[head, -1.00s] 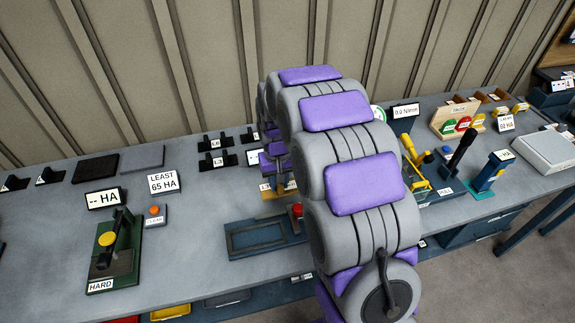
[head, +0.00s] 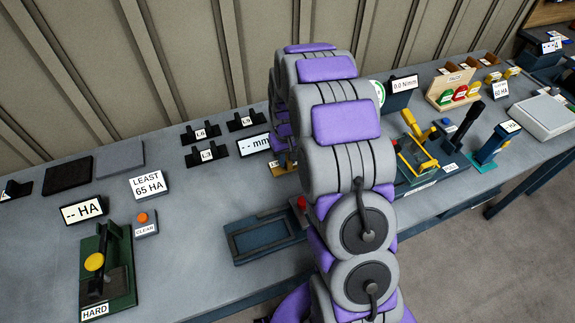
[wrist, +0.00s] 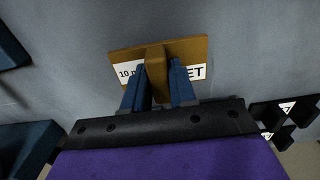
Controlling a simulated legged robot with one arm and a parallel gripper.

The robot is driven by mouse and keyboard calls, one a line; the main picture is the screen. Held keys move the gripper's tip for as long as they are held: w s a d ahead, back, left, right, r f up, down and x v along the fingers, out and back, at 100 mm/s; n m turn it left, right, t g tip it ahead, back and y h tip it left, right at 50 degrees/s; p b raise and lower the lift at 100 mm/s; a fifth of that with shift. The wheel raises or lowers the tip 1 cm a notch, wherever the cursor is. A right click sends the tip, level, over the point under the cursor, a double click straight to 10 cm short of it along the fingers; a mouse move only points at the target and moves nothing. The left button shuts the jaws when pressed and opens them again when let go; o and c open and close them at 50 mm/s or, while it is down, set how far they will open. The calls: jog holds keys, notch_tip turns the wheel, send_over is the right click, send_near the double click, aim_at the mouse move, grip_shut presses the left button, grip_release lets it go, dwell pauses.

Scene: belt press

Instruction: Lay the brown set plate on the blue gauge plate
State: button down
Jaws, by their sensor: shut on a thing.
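The brown set plate (wrist: 192,48), with a white label partly reading "10 m" and "ET", shows in the wrist view. My gripper (wrist: 159,72) is shut on its upright brown grip, one dark blue finger on each side. Grey surface shows around the plate; I cannot tell whether it touches it. In the head view my arm hides the gripper, and only a brown edge (head: 284,171) shows beside it. The blue gauge plate appears to be the rimmed dark blue plate (head: 238,252) on the bench, left of my arm, with nothing visible on it.
A red button (head: 301,203) sits at the blue plate's right corner. A "-- mm" display (head: 254,145) and black labelled holders (head: 207,154) stand behind. The green HARD tester (head: 122,288) is at the left, a yellow-handled device (head: 416,153) right of my arm. Bare bench lies left of the blue plate.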

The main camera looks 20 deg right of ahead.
aim_at(287, 165)
notch_tip(287, 165, down, 3)
jog(key=shift+a+f+b, duration=0.15)
jog(key=shift+b, duration=0.2)
jog(key=shift+d+f, duration=0.15)
jog(key=shift+d, duration=0.4)
jog(key=c, duration=1.3)
grip_release()
jog(key=shift+a, duration=0.1)
jog(key=o, duration=0.4)
jog(key=shift+a, duration=0.4)
